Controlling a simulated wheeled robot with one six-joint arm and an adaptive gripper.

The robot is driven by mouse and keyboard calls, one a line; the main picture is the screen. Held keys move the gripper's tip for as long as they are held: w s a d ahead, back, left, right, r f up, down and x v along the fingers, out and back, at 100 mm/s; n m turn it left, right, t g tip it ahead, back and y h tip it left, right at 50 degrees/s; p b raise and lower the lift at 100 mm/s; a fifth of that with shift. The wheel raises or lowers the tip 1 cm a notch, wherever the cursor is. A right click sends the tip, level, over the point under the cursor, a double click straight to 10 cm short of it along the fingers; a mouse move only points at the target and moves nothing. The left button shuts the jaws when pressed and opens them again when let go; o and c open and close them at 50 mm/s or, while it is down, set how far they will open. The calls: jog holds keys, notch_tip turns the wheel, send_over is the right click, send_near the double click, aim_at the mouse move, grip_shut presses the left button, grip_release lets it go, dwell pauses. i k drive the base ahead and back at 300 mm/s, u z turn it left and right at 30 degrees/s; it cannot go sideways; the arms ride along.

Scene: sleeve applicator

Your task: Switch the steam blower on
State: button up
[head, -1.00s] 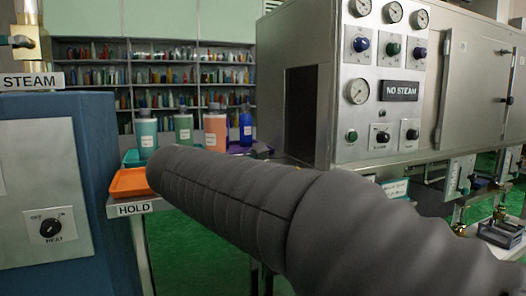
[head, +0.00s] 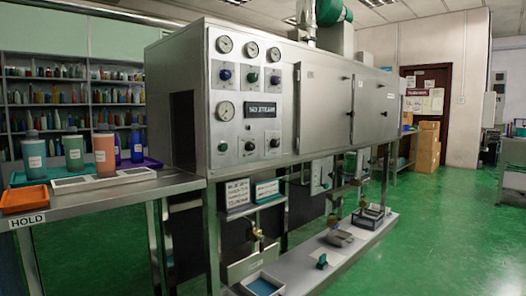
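A large steel steam machine (head: 250,75) stands in the middle of the head view. Its front panel carries several round gauges (head: 224,44), blue, green and dark knobs (head: 275,80), and a dark sign (head: 261,109) that read NO STEAM in the earlier frame. Grey switch boxes (head: 322,175) and brass valves (head: 256,232) hang underneath. My gripper is out of view.
A steel table marked HOLD (head: 110,199) at the left bears an orange tray (head: 24,199) and several bottles (head: 104,154). A low platform with trays (head: 340,257) runs under the machine. Green floor (head: 450,230) is clear at the right. Cardboard boxes (head: 427,147) stand behind.

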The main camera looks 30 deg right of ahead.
aim_at(249, 146)
jog(key=u, duration=0.65)
jog(key=i, duration=0.8)
jog(key=z, duration=0.8)
jog(key=i, duration=0.55)
jog(key=z, duration=0.6)
